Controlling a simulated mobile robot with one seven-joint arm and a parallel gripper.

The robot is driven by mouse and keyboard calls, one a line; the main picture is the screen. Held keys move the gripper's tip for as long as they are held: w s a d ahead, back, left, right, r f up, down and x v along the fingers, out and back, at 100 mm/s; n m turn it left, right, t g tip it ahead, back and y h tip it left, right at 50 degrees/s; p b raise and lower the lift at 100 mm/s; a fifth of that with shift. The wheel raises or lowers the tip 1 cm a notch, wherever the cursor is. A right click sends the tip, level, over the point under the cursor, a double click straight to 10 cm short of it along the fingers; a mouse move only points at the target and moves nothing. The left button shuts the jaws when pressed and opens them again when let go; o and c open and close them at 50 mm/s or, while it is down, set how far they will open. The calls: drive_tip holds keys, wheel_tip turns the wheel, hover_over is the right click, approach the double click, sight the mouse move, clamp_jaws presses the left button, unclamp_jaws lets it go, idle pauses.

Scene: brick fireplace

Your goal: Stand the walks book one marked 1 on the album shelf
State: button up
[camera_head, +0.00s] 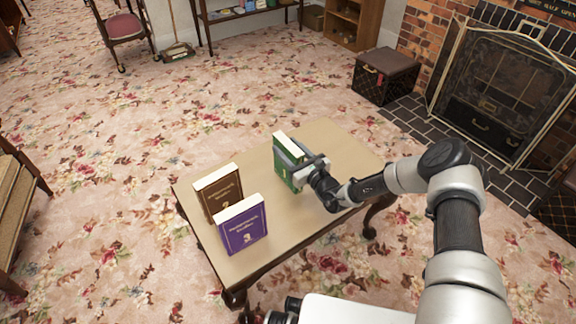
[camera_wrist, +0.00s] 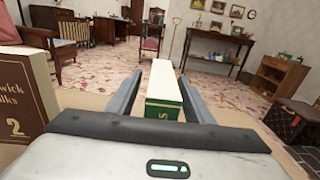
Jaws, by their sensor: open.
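A green book (camera_head: 287,171) stands upright on the wooden table, with a cream top edge. Its number is hidden from me. My gripper (camera_head: 296,163) is open around it. In the wrist view the green book (camera_wrist: 164,92) stands between my two spread fingers (camera_wrist: 160,78), with visible gaps beside it. A brown book (camera_head: 219,190) marked 2 and a purple book (camera_head: 243,226) marked 3 stand upright at the table's left. The brown book also shows in the wrist view (camera_wrist: 20,100). A small wooden shelf unit (camera_head: 353,22) stands at the back; I cannot tell if it is the album shelf.
The table (camera_head: 335,148) is bare at its far right. A dark trunk (camera_head: 385,73) stands near the fireplace screen (camera_head: 497,85). A red-seated chair (camera_head: 123,28) and a dark side table (camera_head: 250,12) stand at the back. Open flowered carpet lies between.

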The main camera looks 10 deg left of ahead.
clamp_jaws()
idle(1.4)
drive_tip(key=shift+r, duration=0.1)
